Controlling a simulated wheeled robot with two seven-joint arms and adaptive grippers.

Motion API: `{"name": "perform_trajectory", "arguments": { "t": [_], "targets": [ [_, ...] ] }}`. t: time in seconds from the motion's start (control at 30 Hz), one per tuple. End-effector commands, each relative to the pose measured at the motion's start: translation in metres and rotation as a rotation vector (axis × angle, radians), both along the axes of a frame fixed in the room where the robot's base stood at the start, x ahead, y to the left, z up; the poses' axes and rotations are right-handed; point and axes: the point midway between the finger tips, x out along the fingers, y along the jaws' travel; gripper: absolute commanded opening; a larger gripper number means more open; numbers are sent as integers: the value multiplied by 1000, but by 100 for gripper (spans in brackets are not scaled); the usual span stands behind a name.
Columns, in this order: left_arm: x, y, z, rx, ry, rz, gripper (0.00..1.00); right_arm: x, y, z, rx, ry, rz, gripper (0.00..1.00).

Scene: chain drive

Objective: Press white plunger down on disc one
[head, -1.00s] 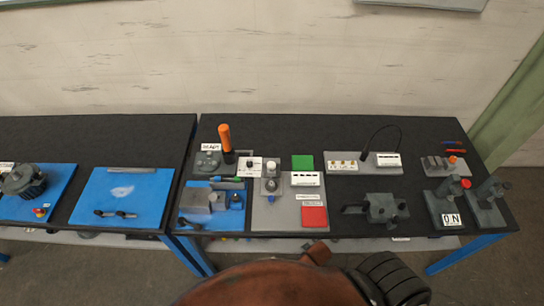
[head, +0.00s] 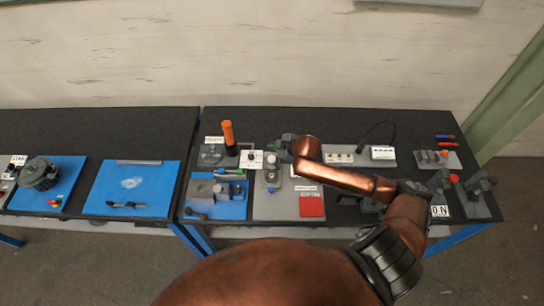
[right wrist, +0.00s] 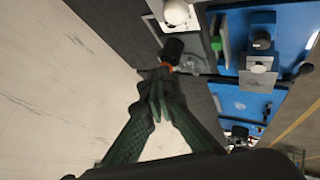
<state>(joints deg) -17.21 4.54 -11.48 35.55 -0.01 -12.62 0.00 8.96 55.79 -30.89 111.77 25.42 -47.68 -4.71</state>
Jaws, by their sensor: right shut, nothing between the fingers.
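The white plunger (head: 271,162) stands on the grey station plate (head: 268,207) in the middle of the right table. It also shows at the top edge of the right wrist view as a white ball (right wrist: 175,12). My right gripper (head: 284,146) is shut and empty, just behind and to the right of the plunger, apparently without touching it. In the right wrist view its fingertips (right wrist: 158,74) are together, below and left of the white ball. I cannot make out disc one under the plunger. My left gripper is not in view.
An upright orange-handled tool (head: 228,134) stands left of the plunger. A red pad (head: 311,205) lies to the front right. A blue plate with grey blocks (head: 232,210) sits left. My right arm covers part of the station and the grey fixture.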

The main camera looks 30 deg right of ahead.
Motion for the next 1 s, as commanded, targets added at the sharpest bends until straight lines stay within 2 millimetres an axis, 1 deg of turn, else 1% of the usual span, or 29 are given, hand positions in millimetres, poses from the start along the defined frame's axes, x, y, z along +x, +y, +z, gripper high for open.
{"name": "perform_trajectory", "arguments": {
  "t": [0.03,0.17,0.57,0.77,0.93,0.97,1.0],
  "targets": [
    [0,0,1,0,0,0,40,6,-5,8,-13,-9,9,0],
    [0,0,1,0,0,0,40,13,-10,16,-21,-20,20,0],
    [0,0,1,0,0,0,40,13,-11,14,-21,-20,18,0],
    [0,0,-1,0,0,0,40,12,-11,3,-21,-18,17,0],
    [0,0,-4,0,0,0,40,12,-11,-17,-21,-17,17,0],
    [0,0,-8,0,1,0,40,12,-11,-22,-22,-19,17,0],
    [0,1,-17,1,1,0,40,12,-11,-29,-23,-19,18,0]
  ]
}}
